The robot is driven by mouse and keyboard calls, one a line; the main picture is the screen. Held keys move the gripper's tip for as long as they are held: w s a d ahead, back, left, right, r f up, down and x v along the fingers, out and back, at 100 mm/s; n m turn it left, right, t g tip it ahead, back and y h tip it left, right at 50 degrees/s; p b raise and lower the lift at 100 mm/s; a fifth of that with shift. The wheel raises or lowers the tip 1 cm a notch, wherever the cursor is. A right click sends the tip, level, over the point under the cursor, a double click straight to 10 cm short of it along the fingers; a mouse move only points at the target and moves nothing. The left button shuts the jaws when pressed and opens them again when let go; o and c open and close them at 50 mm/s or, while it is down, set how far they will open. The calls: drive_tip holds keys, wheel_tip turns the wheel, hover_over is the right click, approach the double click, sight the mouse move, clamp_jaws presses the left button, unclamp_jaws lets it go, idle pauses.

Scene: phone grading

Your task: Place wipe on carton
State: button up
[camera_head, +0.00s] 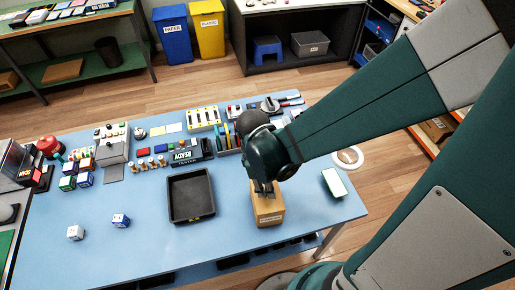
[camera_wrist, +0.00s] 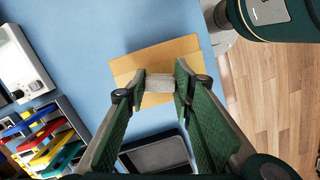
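The carton (camera_head: 268,214) is a small tan box on the blue table, right of the black tray. My gripper (camera_head: 264,188) points down at its top. In the wrist view, the carton (camera_wrist: 187,47) lies under and beyond the fingertips. A small greyish-white piece, which looks like the wipe (camera_wrist: 163,90), sits between the two fingers of my gripper (camera_wrist: 164,82). Both fingertips appear to press on its sides. It overlaps the carton's top in the picture; I cannot tell whether it touches the carton. In the head view the wipe is hidden or too small to make out.
A black tray (camera_head: 175,214) is left of the carton. Two small cubes stand at the front left. The table is clear between them and the tray.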

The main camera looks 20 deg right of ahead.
drive_tip(key=shift+f, duration=0.5)
drive_tip(key=shift+f, duration=0.15)
drive_tip(key=o, duration=0.7)
drive_tip(key=shift+c, duration=0.2)
drive_tip(key=shift+r, duration=0.2)
wheel_tip(320, 180, up, 12)
drive_tip(key=a+p, duration=0.1)
drive_tip(key=shift+w+a+p, duration=0.3)
drive_tip(key=shift+a, duration=0.05)
drive_tip(key=shift+f, duration=0.1)
idle(0.8)
